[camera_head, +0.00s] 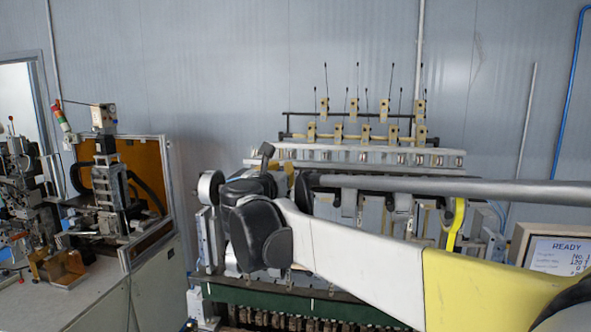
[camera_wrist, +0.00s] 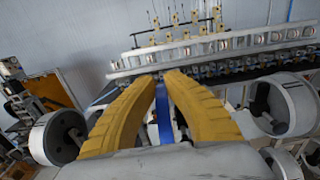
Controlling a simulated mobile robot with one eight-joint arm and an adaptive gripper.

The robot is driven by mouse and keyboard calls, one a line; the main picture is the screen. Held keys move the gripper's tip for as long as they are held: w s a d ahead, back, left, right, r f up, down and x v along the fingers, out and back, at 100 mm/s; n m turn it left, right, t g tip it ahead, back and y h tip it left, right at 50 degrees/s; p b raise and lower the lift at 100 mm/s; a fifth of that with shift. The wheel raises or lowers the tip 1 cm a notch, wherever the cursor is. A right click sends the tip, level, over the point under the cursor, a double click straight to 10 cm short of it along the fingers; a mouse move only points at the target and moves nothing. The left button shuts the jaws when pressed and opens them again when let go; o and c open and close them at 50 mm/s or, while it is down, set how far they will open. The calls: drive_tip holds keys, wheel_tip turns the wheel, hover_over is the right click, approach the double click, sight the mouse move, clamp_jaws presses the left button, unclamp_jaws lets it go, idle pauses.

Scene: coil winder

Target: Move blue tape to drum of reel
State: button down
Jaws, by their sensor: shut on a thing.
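The blue tape (camera_wrist: 163,115) shows in the wrist view as a narrow blue strip between the two yellow fingers of my gripper (camera_wrist: 162,80). The gripper is shut on it, and the fingers hide part of it. A pale round reel drum (camera_wrist: 58,136) is to the left of the fingers in the wrist view. Another large pale drum (camera_wrist: 290,106) is to the right, apart from the fingers. In the head view, a white-faced reel (camera_head: 208,187) stands at the left end of the winder.
The coil winder (camera_head: 360,155) has a long rail with several guides and thin rods. A second machine (camera_head: 110,190) with an orange panel stands at the left. A yellow strip (camera_head: 456,225) hangs at the winder.

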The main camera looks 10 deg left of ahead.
drive_tip(key=shift+s+d, duration=0.15)
drive_tip(key=shift+d, duration=1.75)
drive_tip(key=c, duration=1.7)
unclamp_jaws()
drive_tip(key=s, duration=0.6)
drive_tip(key=shift+a+r, duration=0.25)
drive_tip(key=shift+r, duration=0.05)
drive_tip(key=o, duration=0.6)
